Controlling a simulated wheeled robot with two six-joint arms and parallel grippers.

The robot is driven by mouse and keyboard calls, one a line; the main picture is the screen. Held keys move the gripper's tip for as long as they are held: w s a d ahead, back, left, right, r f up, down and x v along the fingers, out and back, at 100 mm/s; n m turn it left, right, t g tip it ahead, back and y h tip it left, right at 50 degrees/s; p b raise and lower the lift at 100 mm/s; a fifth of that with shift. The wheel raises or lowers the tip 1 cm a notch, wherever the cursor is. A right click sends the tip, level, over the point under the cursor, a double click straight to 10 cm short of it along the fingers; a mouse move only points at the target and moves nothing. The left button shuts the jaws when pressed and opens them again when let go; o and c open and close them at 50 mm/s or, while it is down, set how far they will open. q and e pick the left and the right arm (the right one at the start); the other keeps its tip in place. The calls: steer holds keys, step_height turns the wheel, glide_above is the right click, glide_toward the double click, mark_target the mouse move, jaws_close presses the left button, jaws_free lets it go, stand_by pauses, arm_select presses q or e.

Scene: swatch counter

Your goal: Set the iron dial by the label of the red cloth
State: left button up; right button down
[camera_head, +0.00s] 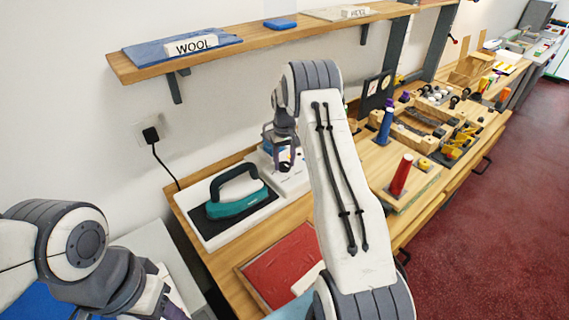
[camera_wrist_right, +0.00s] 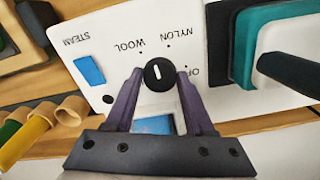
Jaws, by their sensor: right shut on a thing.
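The iron dial (camera_wrist_right: 159,75) is a round black knob with a white mark, on a white panel (camera_wrist_right: 112,48) lettered STEAM, WOOL, NYLON and a partly covered "OF". The letters are upside down. The mark points up, roughly between the WOOL and NYLON dots. My right gripper (camera_wrist_right: 155,85) has its purple fingers shut on the dial; in the head view it (camera_head: 284,160) is partly behind my arm. The red cloth (camera_head: 280,262) lies flat in front; its pale label (camera_head: 308,279) is mostly hidden by my arm and unreadable. My left gripper (camera_head: 172,308) is cut off at the bottom edge.
A teal iron (camera_head: 236,197) stands on its dark pad left of the panel. The shelf (camera_head: 262,42) above holds a blue cloth (camera_head: 150,52) with a WOOL label (camera_head: 190,44).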

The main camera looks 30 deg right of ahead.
mark_target(284, 164)
steer(key=n, duration=0.4)
steer(key=shift+n+b, duration=0.3)
steer(key=n, duration=0.3)
steer(key=shift+n, duration=0.4)
steer(key=n, duration=0.4)
steer(key=shift+w+b, duration=0.1)
steer(key=shift+b, duration=0.2)
steer(key=n, duration=0.4)
steer(key=shift+r, duration=0.1)
steer(key=shift+n, duration=0.5)
steer(key=shift+c, duration=1.4)
jaws_free()
step_height(284, 164, up, 10)
steer(key=b, duration=0.2)
steer(key=shift+r, duration=0.2)
steer(key=shift+a, duration=0.1)
